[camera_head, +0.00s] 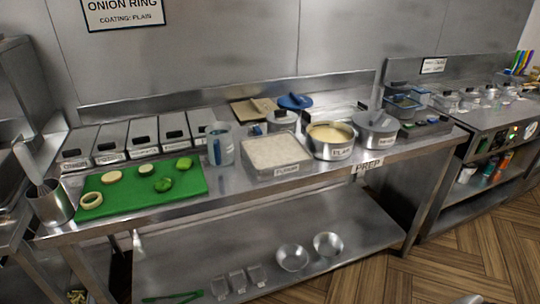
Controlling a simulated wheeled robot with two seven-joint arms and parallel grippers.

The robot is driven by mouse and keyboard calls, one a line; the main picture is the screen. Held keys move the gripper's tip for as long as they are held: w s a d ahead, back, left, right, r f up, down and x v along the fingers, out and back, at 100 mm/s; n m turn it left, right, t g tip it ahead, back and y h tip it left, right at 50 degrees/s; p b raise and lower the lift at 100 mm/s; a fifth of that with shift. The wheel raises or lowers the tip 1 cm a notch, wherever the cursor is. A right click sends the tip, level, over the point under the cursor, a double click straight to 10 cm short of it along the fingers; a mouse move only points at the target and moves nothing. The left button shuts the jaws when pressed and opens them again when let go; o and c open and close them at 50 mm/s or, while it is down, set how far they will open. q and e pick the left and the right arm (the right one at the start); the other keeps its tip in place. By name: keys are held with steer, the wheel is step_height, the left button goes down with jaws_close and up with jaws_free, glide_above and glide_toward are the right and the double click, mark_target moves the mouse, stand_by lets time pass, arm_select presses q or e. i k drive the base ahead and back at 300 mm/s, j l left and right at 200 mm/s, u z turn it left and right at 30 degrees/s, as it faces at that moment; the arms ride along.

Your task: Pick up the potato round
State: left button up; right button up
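The green cutting board (135,200) lies at the left end of the steel counter. On it are a pale tan round (112,177) and a smaller pale round piece with a darker edge (146,169). The tan one looks most like a potato round, but I cannot tell for sure. A pale ring (91,200), like an onion ring, lies at the left of the board. Two green pieces (163,185) (184,163) lie toward its right.
A metal cup (50,203) stands left of the board. A clear jug (220,145), a flour tray (275,155), a batter pot (330,141) and a lidded pot (376,132) stand to the right. Lidded bins (142,136) line the back. Metal bowls (292,257) sit on the lower shelf.

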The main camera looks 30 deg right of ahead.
mark_target(112, 177)
steer(key=i+j+z, duration=0.15)
steer(key=z, duration=0.3)
steer(key=i+j+z, duration=0.1)
steer(key=j+z, duration=0.15)
steer(key=z, duration=0.15)
steer(key=j+z, duration=0.25)
steer(key=z, duration=0.2)
steer(key=i, duration=0.05)
